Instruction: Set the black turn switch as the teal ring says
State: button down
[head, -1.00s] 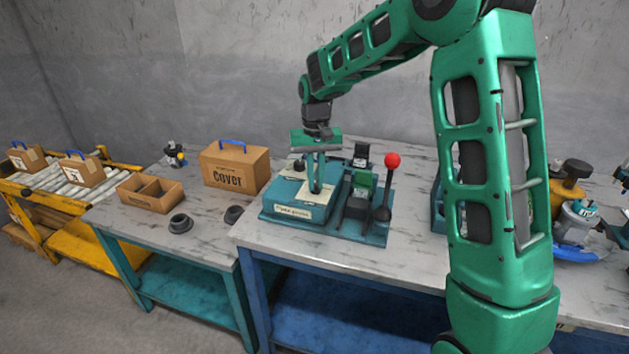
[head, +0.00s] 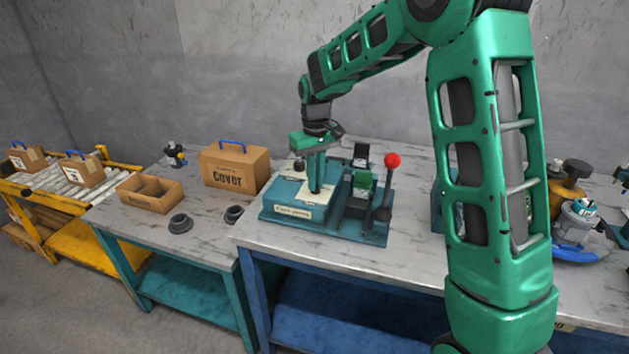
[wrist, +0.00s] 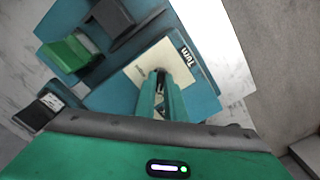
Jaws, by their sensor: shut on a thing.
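The teal switch box (head: 282,208) stands on the grey table, with a cream plate (head: 303,197) on its top. My gripper (head: 316,190) points down over the plate, shut on the black turn switch. In the wrist view my fingers (wrist: 160,78) come together on a small dark part, the black turn switch (wrist: 160,73), above the cream plate (wrist: 137,70). The fingers hide most of the switch, so its pointing direction cannot be told. I cannot make out the teal ring or its mark.
Right of the box are a green switch block (head: 363,181) and a lever with a red ball (head: 392,160). A cardboard cover box (head: 235,165), an open carton (head: 150,193) and black rings (head: 180,223) are on the left table.

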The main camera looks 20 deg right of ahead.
jog(key=shift+w+r, duration=0.1)
jog(key=shift+w, duration=0.05)
jog(key=c, duration=1.8)
grip_release()
notch_tip(320, 180, up, 11)
jog(key=shift+f, duration=0.2)
